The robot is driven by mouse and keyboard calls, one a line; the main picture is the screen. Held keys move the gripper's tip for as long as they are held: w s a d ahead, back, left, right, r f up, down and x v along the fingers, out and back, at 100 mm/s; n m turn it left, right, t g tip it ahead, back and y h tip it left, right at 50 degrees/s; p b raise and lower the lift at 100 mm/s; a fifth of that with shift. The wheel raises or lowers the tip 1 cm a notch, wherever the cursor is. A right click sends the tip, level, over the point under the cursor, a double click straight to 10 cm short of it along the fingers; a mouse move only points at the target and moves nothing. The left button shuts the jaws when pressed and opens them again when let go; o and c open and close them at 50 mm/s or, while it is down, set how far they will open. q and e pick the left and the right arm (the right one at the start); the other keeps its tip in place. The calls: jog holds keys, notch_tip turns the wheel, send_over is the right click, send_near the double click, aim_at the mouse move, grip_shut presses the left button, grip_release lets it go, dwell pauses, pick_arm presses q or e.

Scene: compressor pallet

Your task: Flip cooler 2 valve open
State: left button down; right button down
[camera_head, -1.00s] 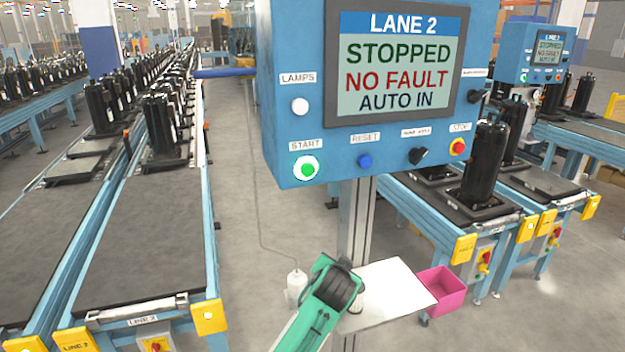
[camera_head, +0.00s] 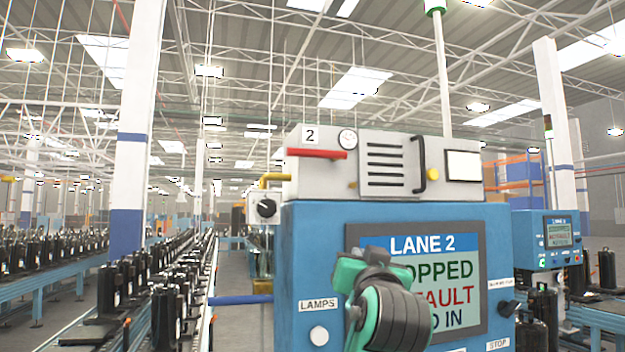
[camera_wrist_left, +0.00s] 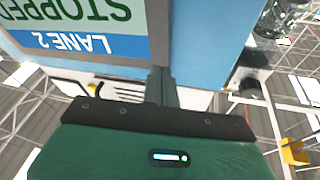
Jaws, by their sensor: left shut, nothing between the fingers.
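The cooler marked 2 (camera_head: 388,168) is a light grey box on top of the blue lane 2 panel. A red lever (camera_head: 317,154), which looks like its valve handle, lies about horizontal at the left of its front, under the "2" label and beside a round gauge (camera_head: 347,138). My left gripper (camera_head: 376,254) is raised in front of the panel's screen, below and right of the lever and apart from it. In the left wrist view its fingers (camera_wrist_left: 163,86) are together and empty, with the cooler partly hidden behind the gripper body. My right gripper is out of view.
The blue panel (camera_head: 305,250) with its screen (camera_head: 470,240) stands close behind my left gripper. A black handle (camera_head: 420,165) sticks out of the cooler's front. A yellow pipe (camera_head: 276,179) and a grey box with a black knob (camera_head: 265,208) are left of it.

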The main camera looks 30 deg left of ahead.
aim_at(317, 153)
pick_arm(q)
jog(key=s+r+n+y, duration=0.2)
jog(key=s+r, duration=0.3)
jog(key=r, duration=0.4)
jog(key=s+r+n+g+y, duration=0.1)
jog(key=s+r+n+y, duration=0.2)
jog(key=s+r, duration=0.3)
notch_tip(317, 153, up, 4)
jog(key=shift+n+g+y, duration=0.3)
jog(key=shift+y, duration=0.5)
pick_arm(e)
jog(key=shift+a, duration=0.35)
pick_arm(q)
jog(key=shift+w, duration=0.1)
